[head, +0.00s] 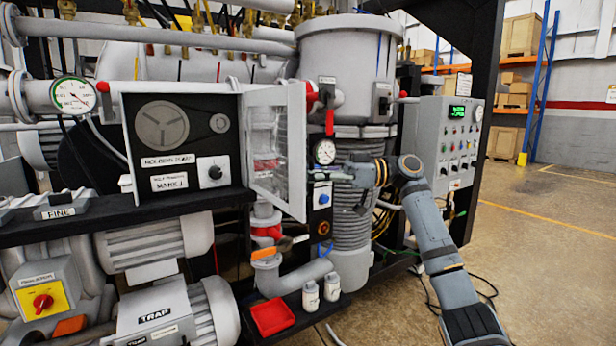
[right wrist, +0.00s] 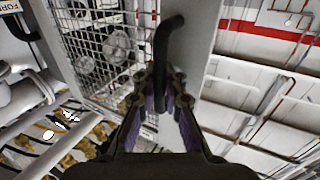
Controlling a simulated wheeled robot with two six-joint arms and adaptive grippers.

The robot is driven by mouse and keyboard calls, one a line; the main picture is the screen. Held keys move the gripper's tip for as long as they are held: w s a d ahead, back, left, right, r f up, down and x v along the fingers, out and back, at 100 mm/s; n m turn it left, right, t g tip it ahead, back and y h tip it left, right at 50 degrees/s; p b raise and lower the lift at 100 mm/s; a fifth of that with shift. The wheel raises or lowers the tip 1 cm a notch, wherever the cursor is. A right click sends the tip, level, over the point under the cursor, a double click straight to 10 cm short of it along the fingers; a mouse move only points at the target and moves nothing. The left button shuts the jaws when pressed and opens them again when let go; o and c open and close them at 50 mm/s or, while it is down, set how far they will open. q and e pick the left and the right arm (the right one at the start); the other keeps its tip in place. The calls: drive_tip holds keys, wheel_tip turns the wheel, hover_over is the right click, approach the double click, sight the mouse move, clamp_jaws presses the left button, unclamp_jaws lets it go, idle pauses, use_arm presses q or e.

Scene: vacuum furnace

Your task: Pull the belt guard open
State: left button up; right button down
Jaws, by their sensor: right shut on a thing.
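The belt guard (head: 291,95) is a pale framed panel with a see-through mesh middle. It stands swung out from the right side of the dark pump box (head: 205,175), and its free edge points toward me. In the right wrist view the guard's mesh (right wrist: 85,18) and pale frame (right wrist: 195,30) show close up, with a black bent handle (right wrist: 166,35). My right gripper (head: 322,174) is at the guard's far side, near its free edge. In the right wrist view my gripper (right wrist: 160,90) is shut on the handle. My left gripper is not in view.
A control cabinet (head: 452,140) is to the right. A red tray (head: 272,315) and pipework lie below the guard. The floor (head: 540,250) at right is clear.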

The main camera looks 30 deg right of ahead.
drive_tip(key=shift+f, duration=0.15)
drive_tip(key=c, duration=1.8)
unclamp_jaws()
drive_tip(key=shift+o, duration=0.5)
drive_tip(key=shift+s+d, duration=0.2)
drive_tip(key=v, duration=1.2)
